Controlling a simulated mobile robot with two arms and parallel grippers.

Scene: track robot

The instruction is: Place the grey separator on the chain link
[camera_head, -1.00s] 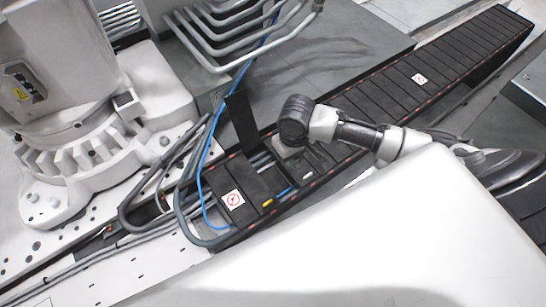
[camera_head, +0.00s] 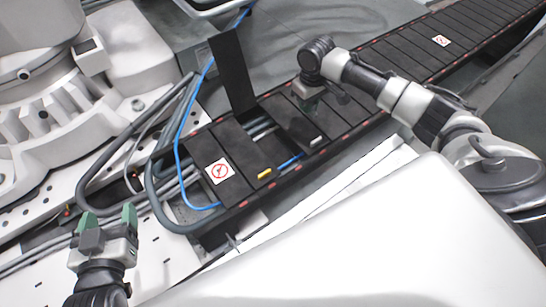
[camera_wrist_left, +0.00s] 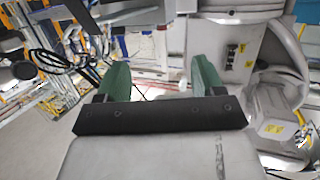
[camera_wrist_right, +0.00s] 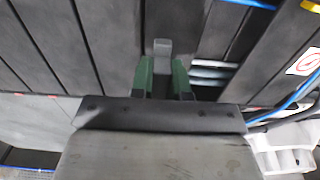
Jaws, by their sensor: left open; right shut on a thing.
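The dark chain link (camera_head: 206,153) lies diagonally across the head view, with a gap where cables show. A grey piece I take for the grey separator (camera_wrist_right: 162,47) sits between the green fingertips of my right gripper (camera_wrist_right: 163,66), which is shut on it. In the head view my right gripper (camera_head: 310,92) is low over the chain; its fingertips are hidden. A small grey tip (camera_head: 316,140) and a yellow piece (camera_head: 265,174) show along the chain's near edge. I cannot tell whether the separator is seated. My left gripper (camera_head: 108,215) is open and empty, left of the chain.
A dark cover flap (camera_head: 232,75) stands upright beside the gap. A blue cable (camera_head: 181,130) and grey hoses (camera_head: 155,195) loop around the chain's left end. A large white machine base (camera_head: 50,120) stands at the left. The chain's upper right stretch is clear.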

